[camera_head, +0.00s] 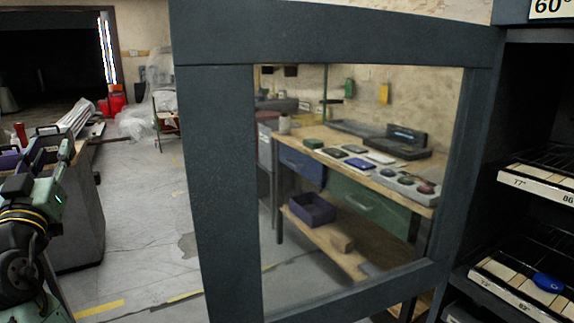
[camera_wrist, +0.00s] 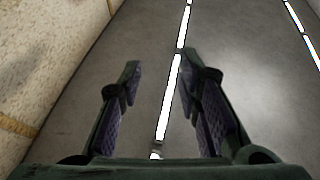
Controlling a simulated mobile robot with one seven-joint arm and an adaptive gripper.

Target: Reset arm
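My gripper (camera_wrist: 160,78) is open in the wrist view, with a clear gap between its two dark, purple-padded fingers and nothing held. Its fingers point up at a grey ceiling with bright light strips. In the head view my green arm is folded at the far left edge, and my gripper (camera_head: 38,152) shows there in front of a grey cabinet. It is apart from the door and the shelves.
A dark grey framed door (camera_head: 214,190) with a glass window stands open at centre. On the right is a cabinet with wire shelves (camera_head: 530,180); a blue object (camera_head: 548,281) lies on a lower one. A workbench (camera_head: 300,133) shows through the glass. Floor (camera_head: 140,220) is clear centre left.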

